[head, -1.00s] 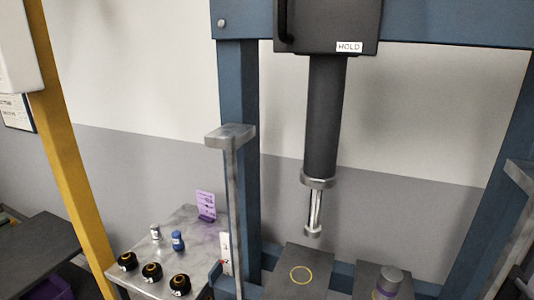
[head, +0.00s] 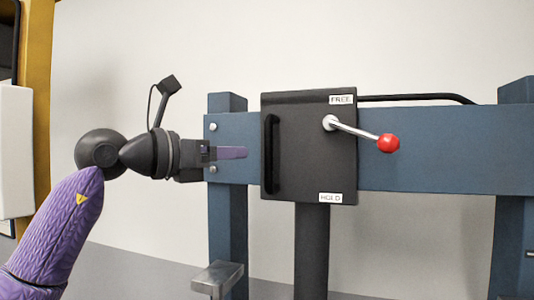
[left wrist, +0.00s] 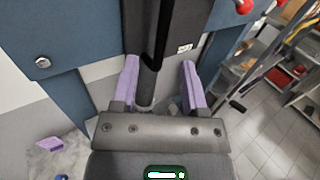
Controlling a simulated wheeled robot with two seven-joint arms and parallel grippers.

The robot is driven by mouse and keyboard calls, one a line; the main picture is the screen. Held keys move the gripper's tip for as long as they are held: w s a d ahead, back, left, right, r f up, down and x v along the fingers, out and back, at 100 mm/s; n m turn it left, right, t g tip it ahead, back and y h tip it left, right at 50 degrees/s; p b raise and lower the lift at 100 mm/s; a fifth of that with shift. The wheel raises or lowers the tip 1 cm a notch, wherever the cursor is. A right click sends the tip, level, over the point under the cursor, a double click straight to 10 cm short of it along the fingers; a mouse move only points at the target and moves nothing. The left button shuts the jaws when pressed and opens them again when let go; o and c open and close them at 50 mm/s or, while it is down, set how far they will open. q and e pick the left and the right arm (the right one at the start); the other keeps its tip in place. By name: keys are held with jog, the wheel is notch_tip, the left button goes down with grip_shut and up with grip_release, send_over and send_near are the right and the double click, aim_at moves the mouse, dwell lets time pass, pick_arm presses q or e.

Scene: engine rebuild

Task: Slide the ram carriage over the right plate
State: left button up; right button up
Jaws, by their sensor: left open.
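The ram carriage (head: 310,180) is a black box on the blue crossbeam (head: 430,165), above the dark ram cylinder (head: 311,250). It has a black vertical handle (head: 270,153) on its left side. A lever with a red knob (head: 388,143) points right, between the FREE and HOLD labels. My left gripper (head: 244,153) is open, just left of the handle in the head view. In the left wrist view its purple fingers (left wrist: 160,72) stand apart, with the black handle (left wrist: 153,40) seen between them; contact cannot be told. The plates are out of view. My right gripper is not in view.
Blue uprights stand left (head: 228,225) and right (head: 512,220) under the crossbeam. A metal bracket (head: 217,277) stands by the left upright. A yellow post (head: 38,90) is at far left. The left wrist view shows shelves (left wrist: 285,75) at right.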

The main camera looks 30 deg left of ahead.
pick_arm(q)
jog(key=p, duration=0.3)
send_over(268, 183)
jog(key=shift+w+a, duration=0.2)
jog(key=shift+w, duration=0.2)
grip_shut()
jog(key=shift+s, duration=0.1)
dwell(0.8)
